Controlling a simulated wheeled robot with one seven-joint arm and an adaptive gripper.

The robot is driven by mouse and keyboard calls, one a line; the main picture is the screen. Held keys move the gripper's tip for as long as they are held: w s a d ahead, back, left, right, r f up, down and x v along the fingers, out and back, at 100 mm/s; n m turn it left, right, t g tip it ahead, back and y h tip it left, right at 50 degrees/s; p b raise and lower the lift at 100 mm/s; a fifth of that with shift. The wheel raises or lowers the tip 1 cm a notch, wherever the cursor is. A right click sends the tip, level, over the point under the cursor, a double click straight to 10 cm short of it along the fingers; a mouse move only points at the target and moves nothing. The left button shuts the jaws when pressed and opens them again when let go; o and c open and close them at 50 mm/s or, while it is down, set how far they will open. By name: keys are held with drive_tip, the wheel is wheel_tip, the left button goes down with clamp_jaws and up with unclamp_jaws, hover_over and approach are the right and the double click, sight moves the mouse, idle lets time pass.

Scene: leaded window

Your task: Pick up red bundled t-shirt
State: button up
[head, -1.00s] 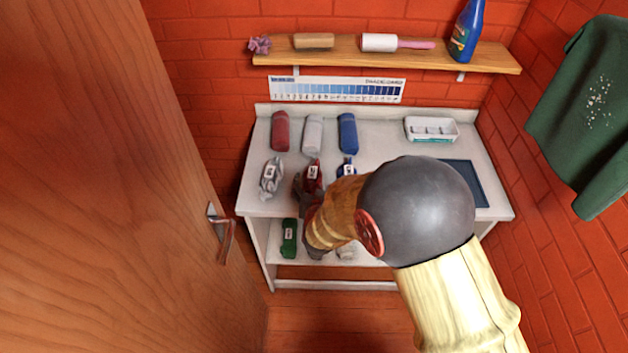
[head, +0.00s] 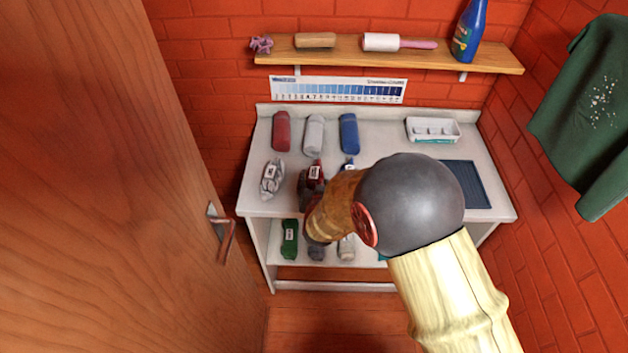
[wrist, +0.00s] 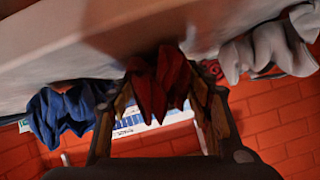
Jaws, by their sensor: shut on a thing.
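The red bundled t-shirt (head: 315,171) with a white label is at the front of the white table (head: 390,180), partly hidden by my arm. In the wrist view the red cloth (wrist: 160,88) sits between my two fingers. My gripper (wrist: 160,100) is shut on it; in the head view the gripper (head: 312,192) is mostly covered by my wrist. Whether the bundle still touches the table is hard to tell.
A grey bundle (head: 271,178) lies left of it and a blue bundle (head: 348,163) right. Red (head: 281,132), light grey (head: 314,134) and blue (head: 349,133) rolls lie behind. A white tray (head: 433,130) and dark mat (head: 466,184) are right. A door (head: 110,180) flanks the left.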

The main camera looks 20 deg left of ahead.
drive_tip(key=c, duration=0.6)
drive_tip(key=shift+c, duration=0.2)
